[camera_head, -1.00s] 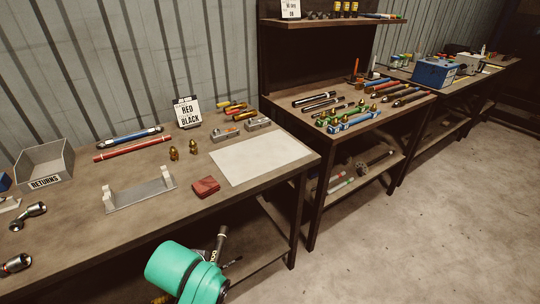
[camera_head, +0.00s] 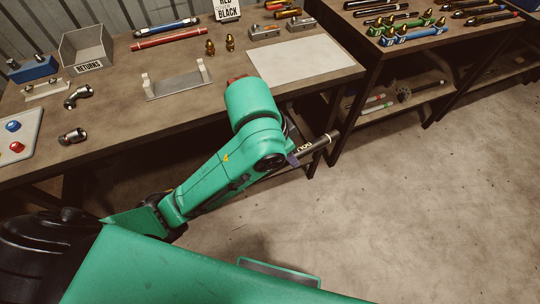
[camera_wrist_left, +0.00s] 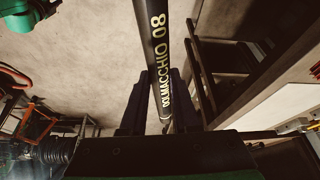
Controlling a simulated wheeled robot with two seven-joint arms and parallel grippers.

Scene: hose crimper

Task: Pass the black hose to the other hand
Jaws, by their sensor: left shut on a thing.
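The black hose (camera_head: 318,144) sticks out past my left wrist in the head view, in front of the bench edge; one light-ringed end shows, the rest is hidden by my arm. My left gripper (camera_head: 293,158) is mostly hidden there behind my green wrist. In the left wrist view, the black hose (camera_wrist_left: 158,60) with pale lettering runs up between the two dark fingers of my left gripper (camera_wrist_left: 160,100), which is shut on it. My right gripper is not in view.
The bench (camera_head: 110,130) holds a returns bin (camera_head: 87,48), a metal cradle (camera_head: 178,82), brass fittings, a red hose (camera_head: 168,38) and a white sheet (camera_head: 305,55). A second bench (camera_head: 400,45) with hoses stands at right. The floor (camera_head: 420,210) in front is clear.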

